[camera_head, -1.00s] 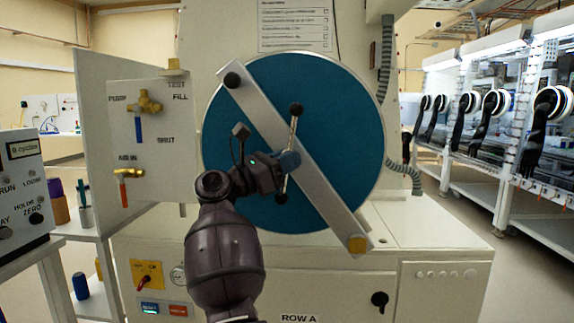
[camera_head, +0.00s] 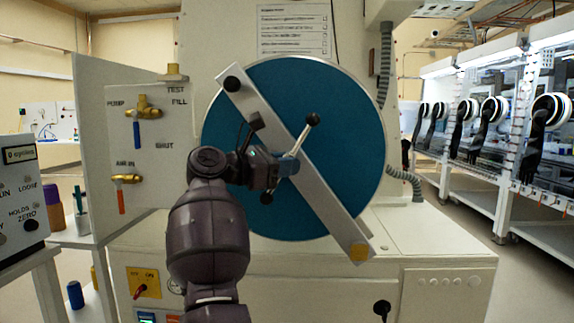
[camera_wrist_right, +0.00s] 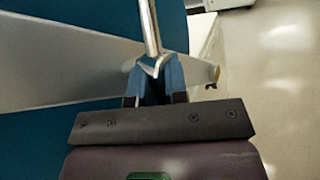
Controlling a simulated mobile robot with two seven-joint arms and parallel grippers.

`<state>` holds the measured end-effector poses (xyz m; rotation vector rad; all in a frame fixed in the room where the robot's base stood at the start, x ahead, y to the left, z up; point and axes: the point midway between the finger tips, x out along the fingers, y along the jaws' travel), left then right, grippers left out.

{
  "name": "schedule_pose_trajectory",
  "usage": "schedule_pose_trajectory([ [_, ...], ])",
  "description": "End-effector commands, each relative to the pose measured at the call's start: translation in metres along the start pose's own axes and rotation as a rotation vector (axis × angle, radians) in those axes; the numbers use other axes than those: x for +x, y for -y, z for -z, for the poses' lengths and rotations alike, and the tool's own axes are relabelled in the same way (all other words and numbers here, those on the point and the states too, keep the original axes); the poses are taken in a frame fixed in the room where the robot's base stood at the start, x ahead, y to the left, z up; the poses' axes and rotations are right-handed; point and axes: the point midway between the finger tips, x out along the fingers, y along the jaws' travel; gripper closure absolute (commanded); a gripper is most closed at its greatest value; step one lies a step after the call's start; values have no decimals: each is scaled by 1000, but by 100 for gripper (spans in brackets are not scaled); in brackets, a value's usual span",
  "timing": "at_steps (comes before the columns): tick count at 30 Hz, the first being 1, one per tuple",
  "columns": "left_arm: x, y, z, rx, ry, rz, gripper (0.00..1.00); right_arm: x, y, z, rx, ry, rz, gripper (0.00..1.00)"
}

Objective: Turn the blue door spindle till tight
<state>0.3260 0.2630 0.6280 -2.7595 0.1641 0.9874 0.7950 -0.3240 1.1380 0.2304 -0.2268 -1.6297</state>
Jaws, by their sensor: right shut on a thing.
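The blue round door (camera_head: 345,130) faces me with a pale diagonal bar (camera_head: 325,205) across it. In the right wrist view the metal rod (camera_wrist_right: 149,28) runs down between the blue finger pads of the gripper (camera_wrist_right: 154,82). The hub behind the fingers is mostly hidden. My left gripper is not in view.
A panel with brass valves (camera_head: 148,113) stands left of the door. A control box (camera_head: 22,195) is at the far left. A grey corrugated hose (camera_head: 405,180) hangs at the door's right. A row of gloveboxes (camera_head: 500,110) lines the right, with open floor before it.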

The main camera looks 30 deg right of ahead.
Motion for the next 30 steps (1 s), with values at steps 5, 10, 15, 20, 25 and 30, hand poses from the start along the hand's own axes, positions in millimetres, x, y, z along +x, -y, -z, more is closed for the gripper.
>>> schedule_pose_trajectory([
  [5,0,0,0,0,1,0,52,0,0,0,5,-4,-1,100],
  [10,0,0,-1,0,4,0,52,0,0,0,3,-3,0,76],
  [15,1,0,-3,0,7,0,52,0,0,0,2,-2,0,76],
  [20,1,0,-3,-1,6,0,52,-9,0,0,2,-2,-3,76],
  [25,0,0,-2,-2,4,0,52,-36,0,0,2,-3,-3,76],
  [30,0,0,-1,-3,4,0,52,-68,0,0,2,-3,-4,76],
])
